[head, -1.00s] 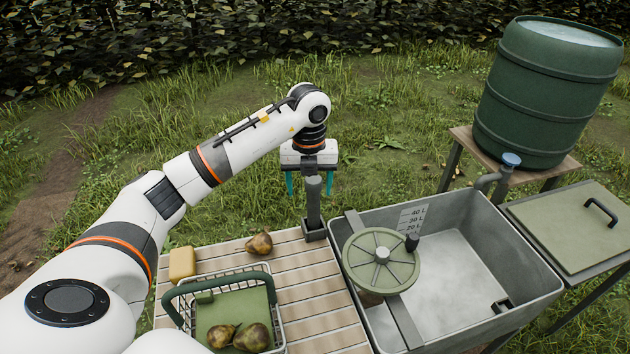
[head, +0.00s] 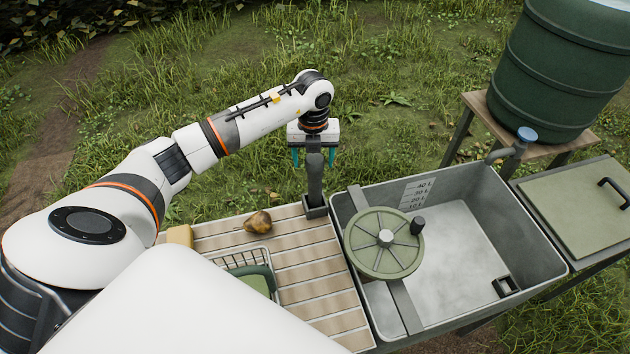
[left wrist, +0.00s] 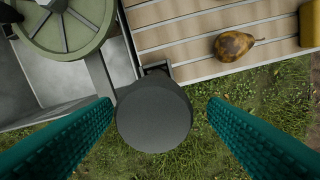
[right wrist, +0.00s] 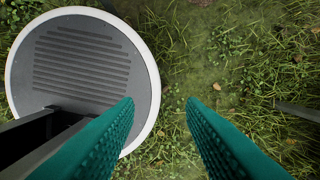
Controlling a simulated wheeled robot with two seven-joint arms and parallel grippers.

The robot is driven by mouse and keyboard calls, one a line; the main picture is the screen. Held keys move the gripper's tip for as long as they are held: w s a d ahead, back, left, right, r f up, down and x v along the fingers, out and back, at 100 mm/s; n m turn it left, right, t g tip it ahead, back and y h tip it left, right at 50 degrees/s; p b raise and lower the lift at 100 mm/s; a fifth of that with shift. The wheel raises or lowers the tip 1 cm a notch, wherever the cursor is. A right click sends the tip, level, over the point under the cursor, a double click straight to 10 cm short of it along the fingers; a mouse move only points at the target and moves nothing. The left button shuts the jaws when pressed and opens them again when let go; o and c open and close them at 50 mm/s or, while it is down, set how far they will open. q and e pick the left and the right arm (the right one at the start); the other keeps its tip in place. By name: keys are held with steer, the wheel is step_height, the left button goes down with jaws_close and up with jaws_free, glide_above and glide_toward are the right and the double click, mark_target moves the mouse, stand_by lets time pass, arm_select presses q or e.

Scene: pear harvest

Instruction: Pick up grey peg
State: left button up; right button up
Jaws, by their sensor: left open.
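The grey peg (head: 315,180) stands upright in a dark holder at the far right corner of the slatted table (head: 315,275). In the left wrist view its round grey top (left wrist: 154,122) shows between and below my fingers. My left gripper (head: 313,158) is open, pointing down at the peg's upper end, with a teal finger on each side. The left wrist view shows the open fingers (left wrist: 160,105) apart from the peg. My right gripper (right wrist: 160,102) is open and empty over grass, outside the head view.
A pear (head: 258,222) and a yellow block (head: 180,235) lie on the table. A wire basket (head: 245,258) is mostly hidden by my white body part. A metal basin (head: 540,245) with a green wheel (head: 365,245) adjoins the table. A green barrel (head: 560,75) stands behind.

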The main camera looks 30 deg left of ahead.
mark_target(315, 187)
arm_select(q)
steer(key=f, duration=0.1)
steer(key=f+p, duration=0.2)
steer(key=shift+d+f, duration=0.25)
steer(key=shift+f, duration=0.55)
arm_select(e)
steer(key=shift+a+r, duration=0.25)
steer(key=shift+r, duration=0.4)
steer(key=shift+a+r, duration=0.25)
steer(key=shift+r, duration=0.35)
arm_select(q)
jaws_close()
arm_select(e)
steer(key=shift+s+d, duration=0.1)
steer(key=shift+d, duration=0.25)
